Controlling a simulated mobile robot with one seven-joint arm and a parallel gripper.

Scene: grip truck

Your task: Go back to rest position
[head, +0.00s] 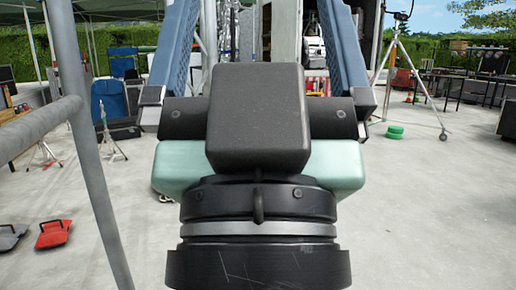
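My gripper (257,12) reaches away from the camera in the middle of the head view. Its black and pale green body fills the lower centre. Its two blue perforated fingers stand wide apart at the left and right, and their tips run out of the top of the picture. Nothing shows held between them. The body hides the ground straight ahead.
A grey metal pole frame (90,165) stands close on the left. A red bag (53,233) and a grey bag (11,236) lie on the floor beside it. A light stand (400,60) and green rings (394,132) are at the right. Concrete floor at the lower right is clear.

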